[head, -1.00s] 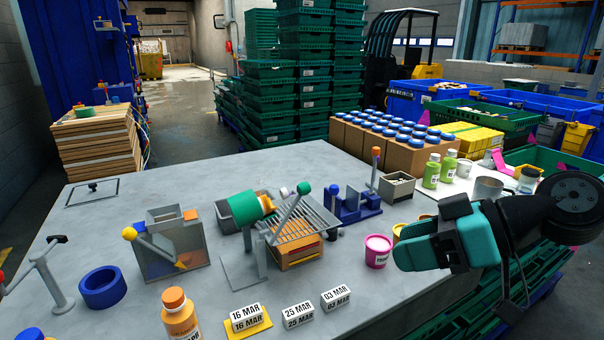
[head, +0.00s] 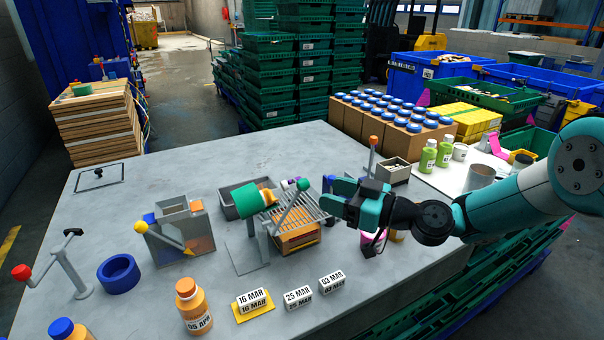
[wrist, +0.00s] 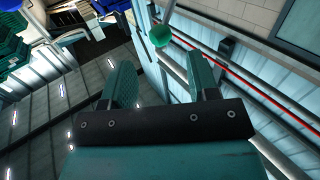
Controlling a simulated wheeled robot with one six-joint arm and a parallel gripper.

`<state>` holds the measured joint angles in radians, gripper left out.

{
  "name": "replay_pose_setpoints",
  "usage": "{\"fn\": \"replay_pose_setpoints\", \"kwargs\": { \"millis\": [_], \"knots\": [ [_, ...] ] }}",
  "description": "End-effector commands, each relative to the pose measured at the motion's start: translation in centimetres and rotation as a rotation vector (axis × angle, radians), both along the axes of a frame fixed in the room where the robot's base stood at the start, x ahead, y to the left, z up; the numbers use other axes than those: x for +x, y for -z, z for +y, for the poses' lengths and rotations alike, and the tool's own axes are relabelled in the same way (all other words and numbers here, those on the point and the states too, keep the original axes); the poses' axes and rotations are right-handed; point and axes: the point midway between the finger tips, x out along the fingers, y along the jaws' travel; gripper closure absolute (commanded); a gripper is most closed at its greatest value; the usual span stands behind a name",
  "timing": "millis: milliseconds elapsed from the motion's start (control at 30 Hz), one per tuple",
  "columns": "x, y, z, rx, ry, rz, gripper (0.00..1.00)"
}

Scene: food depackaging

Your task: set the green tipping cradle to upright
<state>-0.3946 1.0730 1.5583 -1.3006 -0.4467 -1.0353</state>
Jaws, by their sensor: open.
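The green tipping cradle (head: 249,202) stands on the grey table. Its green cup lies tilted on its side, with the open end facing right over a slatted grating (head: 293,216). A grey lever slants up to the right from the stand and ends in a green ball knob (head: 303,185). My gripper (head: 327,197) is open and empty, just right of the knob and apart from it, with its fingers pointing left. In the wrist view the green knob (wrist: 160,36) shows ahead, beyond the open fingers (wrist: 152,68).
A grey box with a yellow-knobbed lever (head: 180,232) and a blue ring (head: 118,272) stand to the left. Date blocks (head: 298,296) and an orange bottle (head: 194,308) stand at the front. The blue fixture behind my gripper is mostly hidden. The table's far left is mostly clear.

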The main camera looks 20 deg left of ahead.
Motion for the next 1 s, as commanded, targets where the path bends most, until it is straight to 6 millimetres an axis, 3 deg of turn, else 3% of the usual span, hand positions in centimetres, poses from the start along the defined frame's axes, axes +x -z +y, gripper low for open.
{"fn": "replay_pose_setpoints", "kwargs": {
  "millis": [100,333,500,767,800,1000],
  "knots": [
    [0.2,-0.5,2.8,0.001,-0.004,-0.002,0.45],
    [0.7,-0.2,6.4,0.0,-0.003,0.0,0.45],
    [0.9,-0.1,7.5,0.0,-0.001,0.001,0.45],
    [1.0,0.0,7.6,0.0,0.0,0.001,0.45],
    [1.0,0.0,7.6,0.0,0.0,0.001,0.48],
    [1.0,0.0,7.6,-0.001,0.001,0.001,0.94]
  ]
}}
